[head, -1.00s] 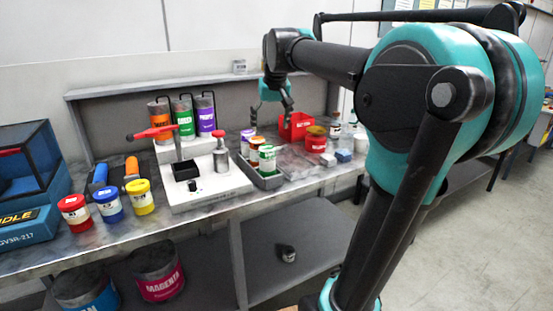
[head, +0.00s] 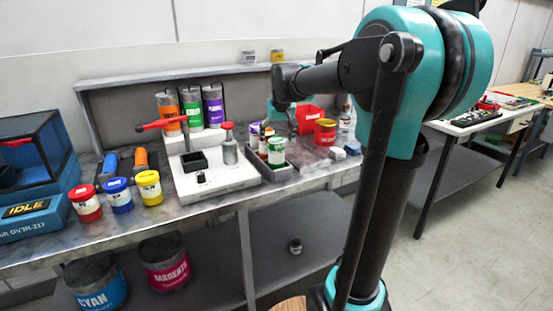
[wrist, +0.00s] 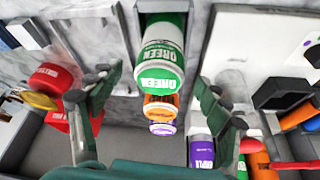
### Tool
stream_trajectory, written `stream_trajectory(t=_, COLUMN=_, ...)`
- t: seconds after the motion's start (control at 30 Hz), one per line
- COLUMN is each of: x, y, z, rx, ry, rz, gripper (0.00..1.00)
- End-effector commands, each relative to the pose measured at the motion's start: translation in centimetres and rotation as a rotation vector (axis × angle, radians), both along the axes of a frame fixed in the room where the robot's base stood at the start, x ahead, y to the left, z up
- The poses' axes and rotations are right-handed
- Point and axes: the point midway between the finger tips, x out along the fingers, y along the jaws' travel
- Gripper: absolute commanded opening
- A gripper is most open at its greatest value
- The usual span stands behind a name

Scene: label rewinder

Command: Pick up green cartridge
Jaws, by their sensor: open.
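In the wrist view the green cartridge (wrist: 160,62) lies between my fingers, with a gap on both sides. My gripper (wrist: 155,95) is open and empty. In the head view it hangs just behind the tray, its fingertips partly hidden. An orange cartridge (wrist: 160,107) and a purple cartridge (wrist: 163,128) stand in line beyond the green one.
A white machine base (head: 212,183) with a red lever (head: 162,124) stands left of the tray. A red bin (head: 310,114) and a red jar (head: 325,133) are to its right. Orange, green and purple canisters (head: 213,106) stand behind. Coloured jars (head: 117,195) line the front left.

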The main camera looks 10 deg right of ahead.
Motion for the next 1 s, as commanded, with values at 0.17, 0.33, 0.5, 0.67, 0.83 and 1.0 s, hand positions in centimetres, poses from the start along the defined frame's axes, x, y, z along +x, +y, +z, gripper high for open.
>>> stream_trajectory(t=0.17, x=0.4, y=0.0, z=-2.4, rx=0.0, ry=0.0, rz=0.0, gripper=0.77)
stream_trajectory(t=0.33, x=1.1, y=0.1, z=-4.3, rx=0.0, ry=0.0, rz=0.0, gripper=0.77)
stream_trajectory(t=0.5, x=1.3, y=0.1, z=-4.8, rx=0.0, ry=0.0, rz=0.0, gripper=0.77)
stream_trajectory(t=0.67, x=1.3, y=0.1, z=-4.8, rx=0.0, ry=0.0, rz=0.0, gripper=0.75)
stream_trajectory(t=0.83, x=1.3, y=0.1, z=-4.8, rx=0.0, ry=0.0, rz=0.0, gripper=0.54)
stream_trajectory(t=1.0, x=1.3, y=0.1, z=-4.8, rx=0.0, ry=0.0, rz=0.0, gripper=0.33)
